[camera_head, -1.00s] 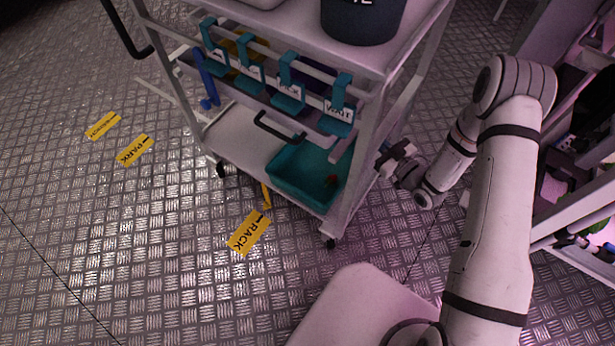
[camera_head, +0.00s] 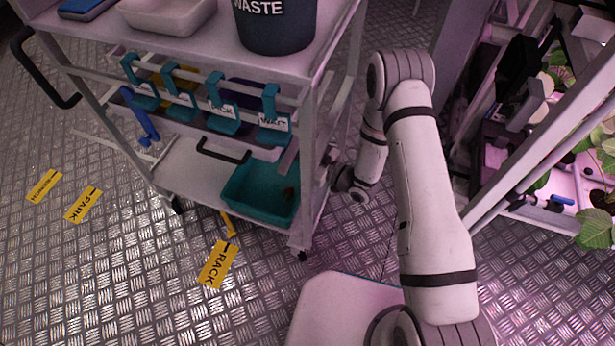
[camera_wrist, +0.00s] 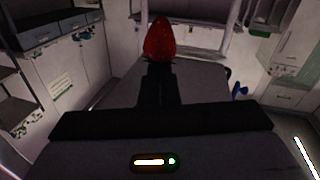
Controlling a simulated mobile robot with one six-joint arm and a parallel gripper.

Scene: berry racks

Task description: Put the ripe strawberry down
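A teal bin (camera_head: 240,207) stands on the cart's lower shelf.
The white cart (camera_head: 340,40) carries a dark WASTE bucket (camera_head: 275,25) and a pale tray (camera_head: 165,15) on top. Teal labelled hooks (camera_head: 222,118) hang on its side. A plant rack (camera_head: 530,165) stands at the right. Yellow floor labels (camera_head: 215,265) lie at the left on open floor.

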